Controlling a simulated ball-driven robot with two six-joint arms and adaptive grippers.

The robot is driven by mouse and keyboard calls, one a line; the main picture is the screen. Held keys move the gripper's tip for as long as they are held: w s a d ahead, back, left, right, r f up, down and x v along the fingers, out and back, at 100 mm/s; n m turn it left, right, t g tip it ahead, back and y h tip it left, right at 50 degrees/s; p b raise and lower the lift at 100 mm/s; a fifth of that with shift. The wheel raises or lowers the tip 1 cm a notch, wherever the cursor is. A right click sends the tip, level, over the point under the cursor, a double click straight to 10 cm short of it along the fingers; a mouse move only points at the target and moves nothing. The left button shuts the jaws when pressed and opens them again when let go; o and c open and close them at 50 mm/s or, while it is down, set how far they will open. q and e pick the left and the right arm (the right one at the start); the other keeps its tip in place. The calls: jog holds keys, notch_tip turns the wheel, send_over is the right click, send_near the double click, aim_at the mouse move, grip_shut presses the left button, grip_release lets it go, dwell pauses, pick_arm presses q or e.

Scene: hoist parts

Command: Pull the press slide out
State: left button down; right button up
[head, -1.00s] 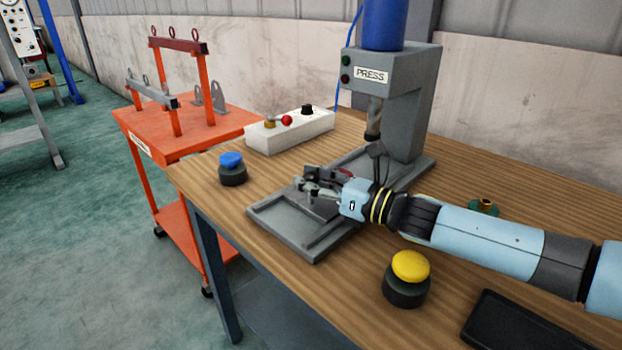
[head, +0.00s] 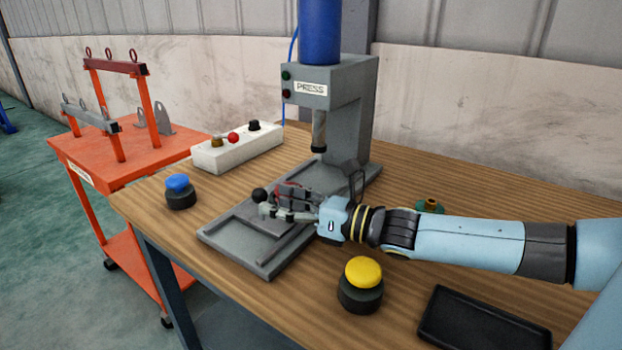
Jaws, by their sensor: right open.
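The grey press (head: 345,110) stands at the back of the wooden bench with its ram raised over a long grey base (head: 268,270). A flat grey slide plate (head: 262,236) lies in the front part of the base, between its rails. A round black knob (head: 259,195) shows just beyond my fingertips. My right gripper (head: 268,210) is open, low over the base, its fingers pointing left beside the knob. I cannot tell whether they touch it. The gripper hides part of the slide and a dark red part (head: 284,188) behind it. My left gripper is not in view.
A blue button (head: 178,184) stands left of the base and a yellow button (head: 362,272) in front. A white control box (head: 238,148) is behind, and a black tray (head: 483,325) lies at front right. An orange cart (head: 110,160) stands left of the bench.

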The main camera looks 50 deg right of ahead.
jog(key=v, duration=0.7)
jog(key=shift+s+d, duration=0.1)
jog(key=shift+s, duration=0.1)
